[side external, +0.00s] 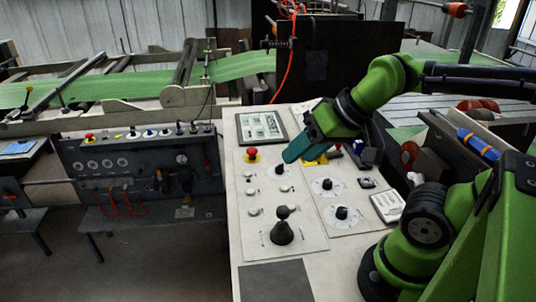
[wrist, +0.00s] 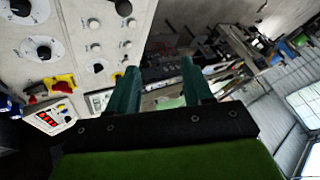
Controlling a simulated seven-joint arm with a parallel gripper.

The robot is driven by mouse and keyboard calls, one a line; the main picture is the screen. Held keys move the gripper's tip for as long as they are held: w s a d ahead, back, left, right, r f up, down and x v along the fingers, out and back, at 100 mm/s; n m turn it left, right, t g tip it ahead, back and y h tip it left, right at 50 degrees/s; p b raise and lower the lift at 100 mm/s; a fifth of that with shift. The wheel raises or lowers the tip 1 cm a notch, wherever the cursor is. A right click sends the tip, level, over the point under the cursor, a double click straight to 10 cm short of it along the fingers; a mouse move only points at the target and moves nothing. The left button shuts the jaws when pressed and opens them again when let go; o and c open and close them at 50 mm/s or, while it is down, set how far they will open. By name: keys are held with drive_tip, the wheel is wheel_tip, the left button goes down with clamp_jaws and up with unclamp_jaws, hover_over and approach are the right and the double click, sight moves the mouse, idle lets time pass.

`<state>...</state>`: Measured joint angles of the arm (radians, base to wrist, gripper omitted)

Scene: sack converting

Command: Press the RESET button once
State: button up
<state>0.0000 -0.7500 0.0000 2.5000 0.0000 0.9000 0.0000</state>
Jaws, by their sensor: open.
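The light control panel (side external: 240,240) carries several buttons, knobs and a black joystick (side external: 283,230). No label reads clearly, so I cannot tell which button is RESET. A red mushroom button (side external: 252,154) sits near its upper left, and small pale buttons (side external: 252,190) sit below. My gripper (side external: 290,156), with teal fingers, is above the panel's upper part, tilted down-left; contact with the panel cannot be told. In the wrist view my gripper (wrist: 158,72) is open, fingers apart with nothing between them. The panel (wrist: 75,20) fills the upper left there.
A yellow-and-red switch (side external: 314,161) is just right of the fingers; it also shows in the wrist view (wrist: 62,84). A framed display (side external: 262,127) is at the panel's top. A dark console (side external: 140,165) stands left, with a green conveyor belt (side external: 110,85) behind it.

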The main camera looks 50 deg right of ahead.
clamp_jaws()
idle(1.4)
